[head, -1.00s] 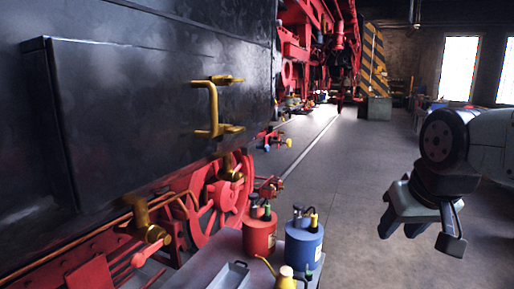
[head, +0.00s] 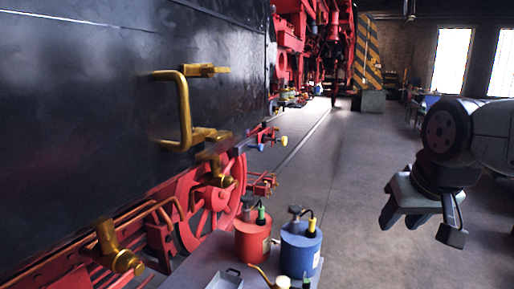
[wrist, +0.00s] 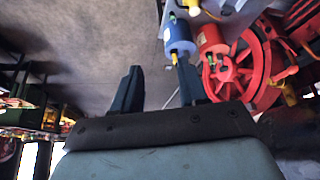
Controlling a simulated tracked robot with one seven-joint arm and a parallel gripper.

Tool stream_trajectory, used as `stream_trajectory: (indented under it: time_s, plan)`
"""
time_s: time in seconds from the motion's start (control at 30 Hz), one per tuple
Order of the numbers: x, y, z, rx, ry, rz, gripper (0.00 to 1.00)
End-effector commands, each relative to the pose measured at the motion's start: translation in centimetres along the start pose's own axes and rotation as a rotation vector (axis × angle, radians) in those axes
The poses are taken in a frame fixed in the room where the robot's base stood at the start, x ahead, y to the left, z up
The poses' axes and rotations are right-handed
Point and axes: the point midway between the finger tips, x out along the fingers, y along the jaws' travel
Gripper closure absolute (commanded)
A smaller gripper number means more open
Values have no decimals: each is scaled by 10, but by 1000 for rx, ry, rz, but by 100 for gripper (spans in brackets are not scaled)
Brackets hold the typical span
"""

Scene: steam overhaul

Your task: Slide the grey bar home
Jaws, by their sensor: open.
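I cannot pick out a grey bar for certain in either view. My gripper (head: 424,222) hangs at the right of the head view, over the floor and well apart from the black engine side (head: 80,110). Its two dark fingers are spread, with nothing between them. They also show in the wrist view (wrist: 159,92), where the floor fills most of the space between and beyond them. A brass handle (head: 184,110) stands out from the engine side, with brass fittings (head: 120,260) below it.
A grey table (head: 205,258) at bottom centre carries a red can (head: 253,240), a blue can (head: 300,250) and a small tray (head: 226,280). Red wheels (head: 212,205) stand behind. A striped yellow-black panel (head: 367,55) is farther back. The floor (head: 345,190) between table and gripper is clear.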

Motion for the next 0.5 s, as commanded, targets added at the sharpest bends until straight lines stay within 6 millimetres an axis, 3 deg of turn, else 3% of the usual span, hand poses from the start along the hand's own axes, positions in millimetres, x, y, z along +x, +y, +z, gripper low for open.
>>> stream_trajectory:
  time_s: [0.27,0.5]
  plan:
    - [2,-6,-11,42,-22,-27,41]
    - [15,-36,-59,251,-128,-158,41]
